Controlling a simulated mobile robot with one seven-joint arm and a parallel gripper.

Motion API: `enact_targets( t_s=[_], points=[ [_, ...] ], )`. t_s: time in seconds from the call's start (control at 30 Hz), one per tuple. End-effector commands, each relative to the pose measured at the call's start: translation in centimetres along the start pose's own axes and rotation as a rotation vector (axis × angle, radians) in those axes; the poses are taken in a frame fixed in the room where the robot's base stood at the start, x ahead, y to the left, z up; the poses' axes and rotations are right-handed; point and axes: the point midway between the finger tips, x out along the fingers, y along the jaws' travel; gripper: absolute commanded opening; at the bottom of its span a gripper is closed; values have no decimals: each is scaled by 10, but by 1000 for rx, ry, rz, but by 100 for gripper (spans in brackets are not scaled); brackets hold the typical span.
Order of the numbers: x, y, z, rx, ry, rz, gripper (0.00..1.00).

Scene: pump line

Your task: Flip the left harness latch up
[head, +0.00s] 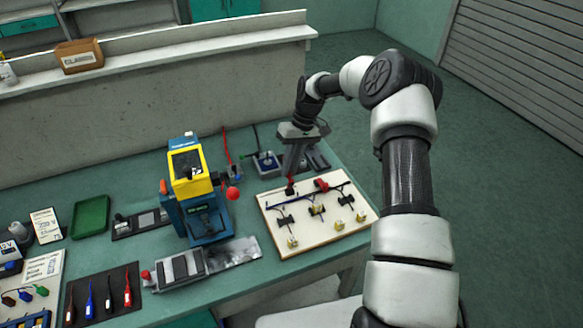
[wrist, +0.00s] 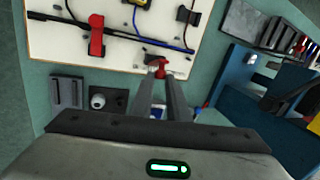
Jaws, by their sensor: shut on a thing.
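The pale harness board (head: 290,245) lies on the bench with dark, blue and red wires on it. My gripper (head: 290,178) reaches down to its back left part and is shut on the red left harness latch (head: 290,188). In the wrist view the left latch (wrist: 160,66) shows at the fingertips (wrist: 159,76), by the board's edge; the fingers partly hide it, and I cannot tell its exact angle. The other red latch (head: 322,185) sits to the right, apart from my gripper; it also shows in the wrist view (wrist: 96,36).
A blue and yellow machine (head: 190,185) with a red ball-ended lever (head: 232,194) stands left of the board. Dark fixtures (head: 317,158) and a small blue-topped box (head: 266,163) sit behind the board.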

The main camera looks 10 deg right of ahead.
Motion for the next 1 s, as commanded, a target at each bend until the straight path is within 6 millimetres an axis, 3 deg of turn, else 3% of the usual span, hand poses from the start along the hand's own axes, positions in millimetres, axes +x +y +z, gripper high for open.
enact_targets(
  t_s=[0.47,0.5,0.6,1.0],
  points=[
    [1,0,-1,3,-13,-3,0],
    [1,0,-1,3,-13,-3,18],
    [1,0,-1,3,-13,-3,34],
    [-7,1,-2,4,-11,-1,34]
  ],
)
